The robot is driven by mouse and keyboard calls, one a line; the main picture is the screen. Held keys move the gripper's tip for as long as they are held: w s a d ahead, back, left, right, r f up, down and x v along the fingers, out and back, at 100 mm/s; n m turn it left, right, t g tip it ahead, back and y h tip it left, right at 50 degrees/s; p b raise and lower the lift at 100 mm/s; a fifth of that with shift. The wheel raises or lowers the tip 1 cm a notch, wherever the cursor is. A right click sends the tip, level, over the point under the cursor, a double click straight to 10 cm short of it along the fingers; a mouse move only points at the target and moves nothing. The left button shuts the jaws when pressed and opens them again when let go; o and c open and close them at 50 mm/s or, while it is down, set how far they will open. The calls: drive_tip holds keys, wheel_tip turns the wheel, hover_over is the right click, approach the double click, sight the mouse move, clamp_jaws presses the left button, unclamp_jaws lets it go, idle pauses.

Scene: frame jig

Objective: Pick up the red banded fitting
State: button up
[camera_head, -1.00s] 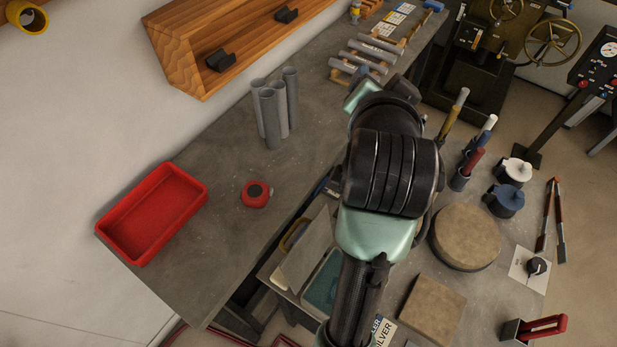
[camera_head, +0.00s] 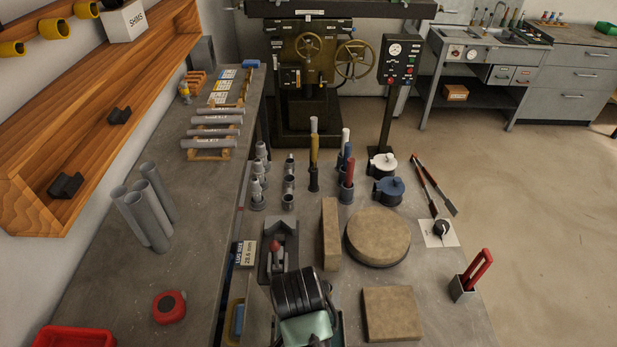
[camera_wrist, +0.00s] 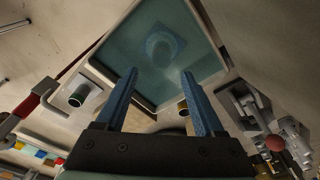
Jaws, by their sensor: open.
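I cannot pick out a red banded fitting for certain in either view. Several grey stepped fittings (camera_head: 257,190) stand upright on the bench in the head view, with no red band clear on them. In the head view my wrist hides the fingers.
A grey jig with a red ball knob (camera_head: 275,246) stands just beyond my wrist. A tan block (camera_head: 330,232), a round tan disc (camera_head: 378,237) and a square tan pad (camera_head: 391,313) lie to the right. Upright-handled tools (camera_head: 347,180) stand behind. The left bench has grey tubes (camera_head: 150,210).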

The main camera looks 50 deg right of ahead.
drive_tip(key=shift+a+f+p, duration=0.2)
drive_tip(key=shift+f+p, duration=0.15)
drive_tip(key=shift+f, duration=2.75)
drive_tip(key=shift+c, duration=0.2)
drive_tip(key=shift+w, duration=0.1)
clamp_jaws()
